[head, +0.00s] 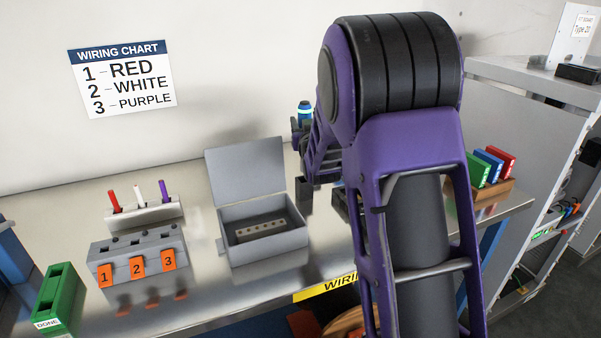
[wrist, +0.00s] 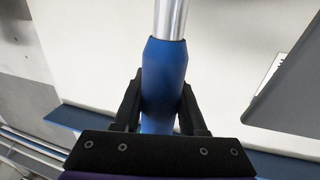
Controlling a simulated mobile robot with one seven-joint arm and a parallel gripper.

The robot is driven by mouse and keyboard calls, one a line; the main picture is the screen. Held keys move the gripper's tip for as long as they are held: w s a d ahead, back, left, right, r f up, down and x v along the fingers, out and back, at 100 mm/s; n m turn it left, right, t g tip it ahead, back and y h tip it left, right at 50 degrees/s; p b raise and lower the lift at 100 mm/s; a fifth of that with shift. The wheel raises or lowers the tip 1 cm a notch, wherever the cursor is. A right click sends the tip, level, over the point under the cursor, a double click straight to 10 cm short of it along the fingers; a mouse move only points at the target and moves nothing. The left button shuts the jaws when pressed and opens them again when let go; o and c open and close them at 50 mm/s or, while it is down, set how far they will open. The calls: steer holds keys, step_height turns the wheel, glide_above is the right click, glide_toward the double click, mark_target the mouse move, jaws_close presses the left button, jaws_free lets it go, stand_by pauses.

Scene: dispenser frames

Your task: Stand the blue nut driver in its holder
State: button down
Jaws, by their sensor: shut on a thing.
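In the wrist view, my gripper (wrist: 161,98) is shut on the blue handle of the nut driver (wrist: 164,75), with a black finger on each side. Its bright metal shaft (wrist: 171,18) runs out of the top of the picture, so its tip is not seen. In the head view, my arm covers much of the middle, and a small blue piece (head: 305,107) shows left of it above the bench; I cannot tell if this is the driver. A dark block (head: 340,203) is partly hidden behind my arm; I cannot tell if it is the holder.
An open grey box (head: 262,255) with a holed strip (head: 262,230) inside stands on the steel bench. To its left are a numbered block (head: 138,257), a rack with three coloured pens (head: 143,216) and a green bin (head: 58,300). Coloured binders (head: 488,167) stand at right.

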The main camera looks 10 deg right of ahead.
step_height(320, 180, down, 8)
steer(key=shift+r+b, duration=0.15)
steer(key=shift+b, duration=0.25)
steer(key=shift+c, duration=2.3)
jaws_free()
steer(key=shift+s, duration=0.1)
steer(key=s, duration=1.2)
steer(key=shift+a, duration=0.15)
